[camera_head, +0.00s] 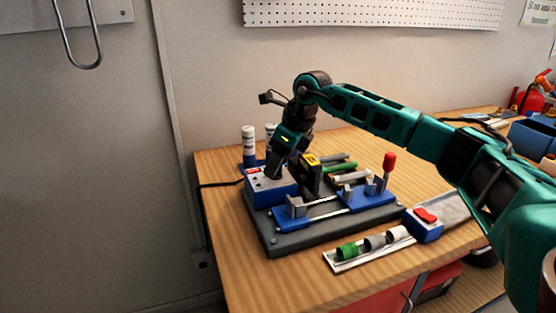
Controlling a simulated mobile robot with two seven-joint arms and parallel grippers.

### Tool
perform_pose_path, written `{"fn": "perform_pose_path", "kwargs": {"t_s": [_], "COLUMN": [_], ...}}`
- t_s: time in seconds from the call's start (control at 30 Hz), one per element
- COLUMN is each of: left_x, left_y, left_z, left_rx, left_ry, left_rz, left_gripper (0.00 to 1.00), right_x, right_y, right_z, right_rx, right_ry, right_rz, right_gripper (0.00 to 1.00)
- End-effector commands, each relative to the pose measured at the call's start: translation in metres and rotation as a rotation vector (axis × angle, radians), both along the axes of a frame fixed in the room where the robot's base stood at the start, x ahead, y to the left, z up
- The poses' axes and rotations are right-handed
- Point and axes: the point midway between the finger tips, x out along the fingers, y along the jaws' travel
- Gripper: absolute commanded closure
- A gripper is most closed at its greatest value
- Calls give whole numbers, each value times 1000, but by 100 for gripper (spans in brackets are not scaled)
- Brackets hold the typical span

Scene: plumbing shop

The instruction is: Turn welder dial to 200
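The welder sits on the wooden bench, with a dark grey base plate (285,243), blue clamps (372,197) and a red-knobbed lever (389,163). Its blue control box (270,192) is at the left end, with a pale top panel and a small red mark. My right arm reaches in from the right, and my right gripper (276,172) points down at the box top, touching or just above it. The fingers are too small and dark to tell whether they are open or shut. The dial and its numbers cannot be made out; the gripper covers part of the panel. My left gripper is not in view.
White cylinders (249,146) stand behind the box. A black and yellow part (310,176) and several pipes (343,167) lie to its right. A tray (346,264) with short pipe pieces and a blue box with a red top (424,224) lie in front. The bench's left front is clear.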

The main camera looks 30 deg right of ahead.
Motion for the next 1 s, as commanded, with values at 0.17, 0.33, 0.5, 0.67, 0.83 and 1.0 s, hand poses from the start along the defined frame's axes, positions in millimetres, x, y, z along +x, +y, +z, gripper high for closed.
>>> {"fn": "perform_pose_path", "kwargs": {"t_s": [0.17,0.33,0.5,0.67,0.83,1.0], "left_x": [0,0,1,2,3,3], "left_y": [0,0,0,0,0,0], "left_z": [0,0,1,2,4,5], "left_rx": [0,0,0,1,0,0], "left_ry": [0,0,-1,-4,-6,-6], "left_rz": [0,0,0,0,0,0], "left_gripper": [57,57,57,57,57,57], "right_x": [0,-2,-12,-24,-35,-40], "right_y": [0,-2,-8,-16,-22,-26], "right_z": [0,9,38,72,101,116], "right_rx": [0,1,0,1,0,1], "right_ry": [0,-3,-6,-4,-3,-1], "right_rz": [0,0,0,-1,-2,-1], "right_gripper": [44,44,44,44,44,44]}}
